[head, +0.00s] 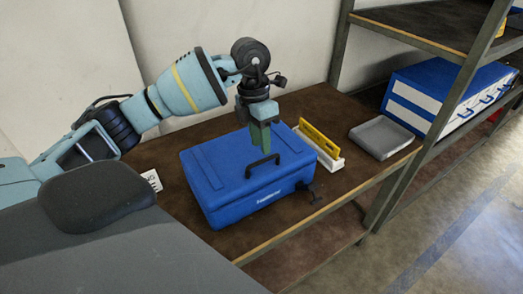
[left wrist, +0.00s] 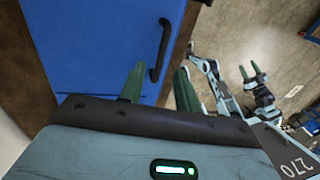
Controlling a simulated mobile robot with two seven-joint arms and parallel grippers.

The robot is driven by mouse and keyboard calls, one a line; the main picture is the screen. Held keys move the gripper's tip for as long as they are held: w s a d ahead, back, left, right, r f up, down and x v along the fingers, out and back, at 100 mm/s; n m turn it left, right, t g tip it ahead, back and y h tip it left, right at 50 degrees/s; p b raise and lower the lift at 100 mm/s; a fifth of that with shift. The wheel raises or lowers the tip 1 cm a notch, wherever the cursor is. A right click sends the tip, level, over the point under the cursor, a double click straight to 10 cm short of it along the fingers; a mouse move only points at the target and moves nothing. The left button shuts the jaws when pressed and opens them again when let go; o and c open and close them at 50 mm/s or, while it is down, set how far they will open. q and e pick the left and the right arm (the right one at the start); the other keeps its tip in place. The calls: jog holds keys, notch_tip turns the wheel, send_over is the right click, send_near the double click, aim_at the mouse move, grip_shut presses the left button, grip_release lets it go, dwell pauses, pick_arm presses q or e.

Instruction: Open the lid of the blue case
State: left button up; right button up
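The blue case (head: 220,178) lies on the brown wooden table with its lid shut. Its black handle (head: 263,166) stands up at the lid's front edge and also shows in the left wrist view (left wrist: 161,50). My left gripper (head: 261,148) points down just above the handle. In the left wrist view its two green fingers (left wrist: 158,85) are apart, with nothing seen between them; the handle appears beyond the fingertips. My right gripper (left wrist: 252,72) shows small at the right of the left wrist view, its fingers apart and empty.
A white holder with a yellow level (head: 320,143) stands right of the case. A grey box (head: 382,137) lies farther right on the table (head: 166,158). A shelf rack with blue-and-white bins (head: 440,95) stands at the right. A wall is behind.

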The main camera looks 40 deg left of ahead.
pick_arm(q)
jog(key=shift+s+d+f, duration=0.1)
jog(key=shift+d+f, duration=0.1)
jog(key=shift+f, duration=0.7)
jog(key=shift+s+d+f, duration=0.1)
jog(key=shift+d+f, duration=0.05)
jog(key=shift+f, duration=0.7)
grip_shut()
